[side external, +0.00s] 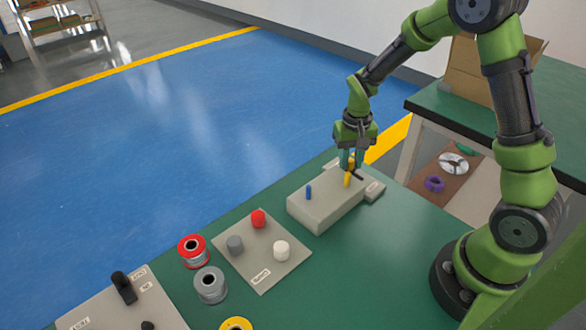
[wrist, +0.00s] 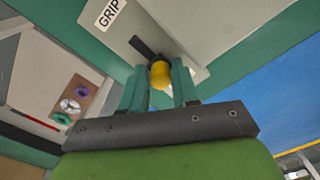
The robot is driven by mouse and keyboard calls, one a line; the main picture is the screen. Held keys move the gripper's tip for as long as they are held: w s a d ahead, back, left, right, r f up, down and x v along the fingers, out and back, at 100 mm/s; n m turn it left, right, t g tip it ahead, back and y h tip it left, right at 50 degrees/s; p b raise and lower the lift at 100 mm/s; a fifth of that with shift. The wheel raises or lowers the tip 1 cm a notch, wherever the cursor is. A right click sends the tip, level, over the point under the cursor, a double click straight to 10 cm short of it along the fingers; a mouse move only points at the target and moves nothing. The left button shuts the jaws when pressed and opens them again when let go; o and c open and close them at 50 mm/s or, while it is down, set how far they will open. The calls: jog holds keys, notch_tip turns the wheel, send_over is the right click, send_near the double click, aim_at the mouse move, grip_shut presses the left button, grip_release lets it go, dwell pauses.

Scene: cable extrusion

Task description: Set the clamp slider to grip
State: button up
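The clamp slider's yellow handle (wrist: 161,74) stands beside a dark slot (wrist: 142,47) in the wrist view. In the side view the yellow handle (side external: 347,181) rises from the far end of a grey box (side external: 318,204). My gripper (side external: 348,160) points down at it, and one finger hides part of the handle. In the wrist view my gripper (wrist: 161,82) has a finger close against each side of the handle, seemingly shut on it. A GRIP label (wrist: 109,13) shows at the upper left, beyond the slot's upper-left end.
A blue peg (side external: 308,192) stands on the same box. Nearby are a panel (side external: 262,276) with red, grey and white knobs, a red spool (side external: 193,250), a grey spool (side external: 210,285) and a black-handled switch (side external: 123,287). A side table (side external: 470,125) stands right.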

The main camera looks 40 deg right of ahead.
aim_at(363, 180)
grip_shut()
jog(key=shift+s, duration=2.25)
jog(key=shift+o, duration=0.9)
grip_release()
notch_tip(363, 180, up, 17)
